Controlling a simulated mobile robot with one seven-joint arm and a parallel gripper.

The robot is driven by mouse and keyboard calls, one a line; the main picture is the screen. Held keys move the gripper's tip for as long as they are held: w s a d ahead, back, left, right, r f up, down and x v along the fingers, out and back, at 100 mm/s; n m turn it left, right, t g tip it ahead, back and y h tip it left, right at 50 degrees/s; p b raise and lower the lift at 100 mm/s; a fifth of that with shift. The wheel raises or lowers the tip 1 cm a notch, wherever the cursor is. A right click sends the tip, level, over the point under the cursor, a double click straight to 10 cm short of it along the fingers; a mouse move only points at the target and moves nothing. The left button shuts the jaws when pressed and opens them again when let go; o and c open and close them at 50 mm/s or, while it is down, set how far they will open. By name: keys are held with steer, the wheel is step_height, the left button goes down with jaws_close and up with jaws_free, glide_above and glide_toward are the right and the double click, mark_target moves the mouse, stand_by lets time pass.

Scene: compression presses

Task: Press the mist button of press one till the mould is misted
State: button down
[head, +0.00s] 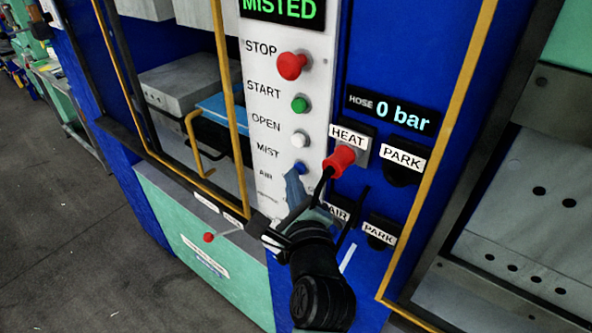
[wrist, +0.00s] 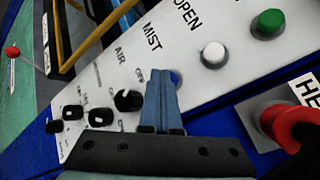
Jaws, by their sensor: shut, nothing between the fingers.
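The display (head: 282,9) at the top of the white control panel (head: 322,75) reads MISTED in green. The blue mist button (head: 300,168) sits beside the MIST label, below the white OPEN button (head: 300,139). It also shows in the wrist view (wrist: 175,78), partly hidden behind my fingertips. My gripper (head: 291,176) is shut and empty, with its blue-grey fingertips at the mist button; in the wrist view the fingertips (wrist: 162,76) overlap the button's left side. I cannot tell whether they touch it.
A red STOP button (head: 291,66) and a green START button (head: 299,104) are higher on the panel. A red HEAT plug (head: 340,160) with a black cable is close to the right of my gripper. Black knobs (wrist: 129,100) are near my fingers. A yellow guard frame (head: 227,70) stands left.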

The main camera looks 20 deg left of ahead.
stand_by(0.4)
steer(key=shift+s+a+p, duration=0.3)
steer(key=shift+s+p, duration=0.4)
steer(key=shift+s, duration=0.15)
steer(key=shift+s+a+p, duration=0.3)
steer(key=shift+s+p, duration=0.3)
steer(key=shift+s, duration=0.2)
steer(key=shift+s+a+p, duration=0.25)
steer(key=shift+s+p, duration=0.3)
steer(key=shift+s, duration=0.2)
steer(key=shift+s+a+p, duration=0.3)
steer(key=shift+s+p, duration=0.3)
steer(key=shift+s, duration=0.2)
